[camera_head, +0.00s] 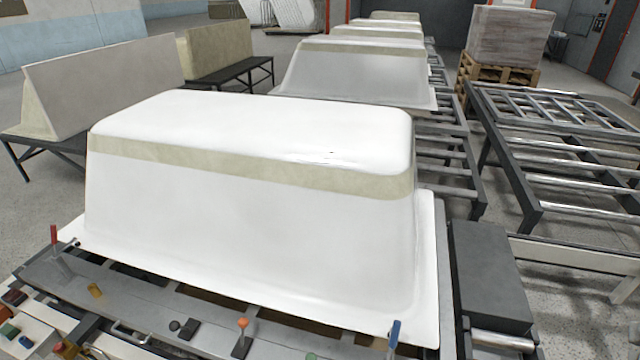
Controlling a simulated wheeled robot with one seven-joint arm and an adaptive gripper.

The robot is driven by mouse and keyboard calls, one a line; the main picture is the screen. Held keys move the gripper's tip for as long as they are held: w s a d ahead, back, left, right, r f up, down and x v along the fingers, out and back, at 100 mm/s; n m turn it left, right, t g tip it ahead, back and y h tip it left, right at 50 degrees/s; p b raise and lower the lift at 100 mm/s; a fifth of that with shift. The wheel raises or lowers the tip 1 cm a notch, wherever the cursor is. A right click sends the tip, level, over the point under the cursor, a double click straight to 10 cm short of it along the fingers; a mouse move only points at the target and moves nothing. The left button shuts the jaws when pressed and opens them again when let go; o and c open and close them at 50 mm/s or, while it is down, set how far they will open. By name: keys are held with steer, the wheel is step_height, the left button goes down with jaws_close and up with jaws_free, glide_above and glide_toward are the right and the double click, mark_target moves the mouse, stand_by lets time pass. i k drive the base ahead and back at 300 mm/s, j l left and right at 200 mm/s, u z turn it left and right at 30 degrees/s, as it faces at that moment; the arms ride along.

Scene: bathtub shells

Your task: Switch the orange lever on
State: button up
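The orange lever (242,323) is a short stick with an orange knob. It stands on a dark base on the grey metal rail at the front of the machine, below the large white bathtub shell (250,220). It looks roughly upright; I cannot tell its on or off position. My gripper is not in view.
A red-handled lever (54,236) stands at the left and a blue-handled lever (394,332) at the right. A black knob (175,325) sits left of the orange lever. A button panel (20,325) is at the lower left. Roller conveyors (570,170) fill the right.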

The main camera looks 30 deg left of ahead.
mark_target(243, 323)
steer(key=u, duration=1.65)
steer(key=j+z, duration=0.25)
steer(key=j, duration=0.4)
steer(key=l+u, duration=0.5)
steer(key=l, duration=0.5)
